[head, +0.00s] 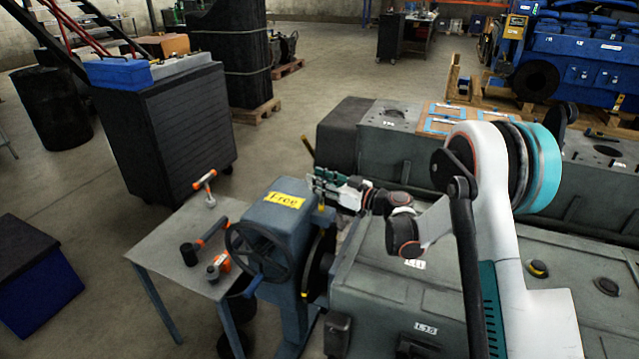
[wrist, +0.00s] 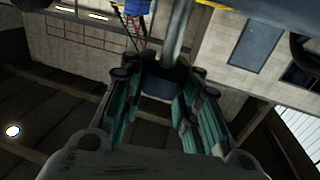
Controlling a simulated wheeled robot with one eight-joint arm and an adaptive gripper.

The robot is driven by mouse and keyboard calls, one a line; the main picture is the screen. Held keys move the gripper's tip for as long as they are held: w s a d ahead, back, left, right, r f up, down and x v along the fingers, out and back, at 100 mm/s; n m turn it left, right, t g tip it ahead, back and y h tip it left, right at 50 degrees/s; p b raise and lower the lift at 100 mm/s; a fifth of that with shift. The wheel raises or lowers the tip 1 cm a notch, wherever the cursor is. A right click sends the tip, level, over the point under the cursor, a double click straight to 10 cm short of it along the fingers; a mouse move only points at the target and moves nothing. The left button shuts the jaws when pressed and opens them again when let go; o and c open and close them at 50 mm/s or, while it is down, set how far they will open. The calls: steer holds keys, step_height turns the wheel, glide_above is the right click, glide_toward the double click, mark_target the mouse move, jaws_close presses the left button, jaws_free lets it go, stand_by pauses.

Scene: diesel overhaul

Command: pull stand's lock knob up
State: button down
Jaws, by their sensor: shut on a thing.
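The stand (head: 283,222) is a blue-grey housing with a yellow "Free" label (head: 285,200) and a dark handwheel (head: 257,252) on its front. My gripper (head: 318,180) is just above and behind the stand's top right corner, lying nearly level with its fingers toward the left. In the wrist view, my gripper (wrist: 158,88) has its teal-padded fingers on either side of a dark knob (wrist: 165,82), shut on it. A grey shaft (wrist: 180,30) runs from that knob to the top edge. In the head view I cannot make out the knob clearly.
A small grey table (head: 180,232) with orange-handled tools stands left of the stand. A dark cabinet (head: 165,130) stands behind the table. Open floor lies at the far middle.

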steer(key=c, duration=1.3)
jaws_free()
steer(key=shift+d+r, duration=0.15)
steer(key=shift+r, duration=0.05)
steer(key=shift+o, duration=0.6)
steer(key=shift+s+d+r, duration=0.1)
steer(key=v, duration=1.1)
steer(key=shift+s+d, duration=0.25)
steer(key=shift+d, duration=0.1)
